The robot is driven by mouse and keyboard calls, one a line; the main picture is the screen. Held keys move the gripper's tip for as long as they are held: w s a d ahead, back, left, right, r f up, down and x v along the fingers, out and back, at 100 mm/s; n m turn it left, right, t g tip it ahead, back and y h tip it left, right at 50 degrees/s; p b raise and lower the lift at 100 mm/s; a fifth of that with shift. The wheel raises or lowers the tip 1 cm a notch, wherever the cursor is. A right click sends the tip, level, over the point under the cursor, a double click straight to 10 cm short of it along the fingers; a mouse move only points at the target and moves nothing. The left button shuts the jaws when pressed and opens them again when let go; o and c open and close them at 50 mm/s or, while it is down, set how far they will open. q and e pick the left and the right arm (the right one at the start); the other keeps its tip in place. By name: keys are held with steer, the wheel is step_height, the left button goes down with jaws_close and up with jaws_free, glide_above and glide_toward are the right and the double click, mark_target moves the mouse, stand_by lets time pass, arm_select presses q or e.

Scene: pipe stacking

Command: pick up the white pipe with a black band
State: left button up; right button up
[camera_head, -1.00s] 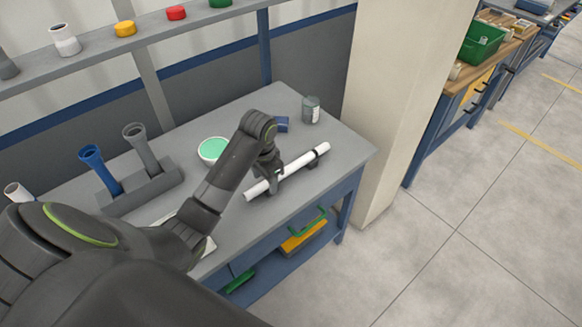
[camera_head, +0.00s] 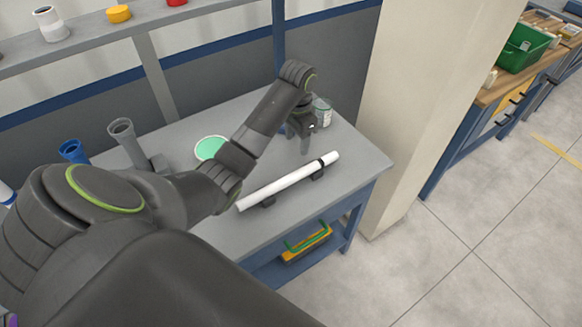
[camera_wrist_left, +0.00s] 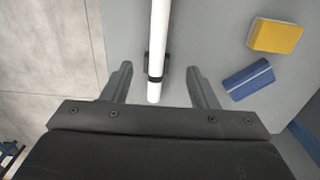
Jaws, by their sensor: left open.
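The white pipe (camera_head: 285,184) with a black band (camera_head: 321,162) near its right end lies on two dark cradles on the grey table. In the left wrist view the pipe (camera_wrist_left: 160,35) runs between my finger lines, with the band (camera_wrist_left: 155,79) close to its near end. My left gripper (camera_head: 306,146) is open and empty, and looks to be above the table by the pipe's banded end. In the wrist view the fingers (camera_wrist_left: 158,69) stand on either side of the pipe, apart from it. The right gripper is not in view.
A can (camera_head: 323,112) stands behind the gripper. A green-topped bowl (camera_head: 209,147) is behind the pipe's left end. A grey pipe (camera_head: 126,141) and a blue pipe (camera_head: 73,151) stand at left. A yellow block (camera_wrist_left: 274,37) and blue block (camera_wrist_left: 248,79) lie right in the wrist view.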

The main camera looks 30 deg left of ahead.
arm_select(q)
step_height(320, 180, down, 3)
steer(key=b, duration=0.1)
steer(key=p, duration=0.1)
glide_above(298, 172)
step_height(298, 172, down, 6)
steer(key=shift+s+a+r, duration=0.15)
steer(key=shift+f+p, duration=0.4)
steer(key=shift+f, duration=0.35)
steer(key=f, duration=0.3)
steer(key=shift+d+f+p, duration=0.1)
steer(key=shift+d+p, duration=0.15)
steer(key=shift+p, duration=0.05)
steer(key=shift+f, duration=0.6)
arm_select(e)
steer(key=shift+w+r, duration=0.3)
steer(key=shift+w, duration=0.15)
arm_select(q)
steer(key=c, duration=1.1)
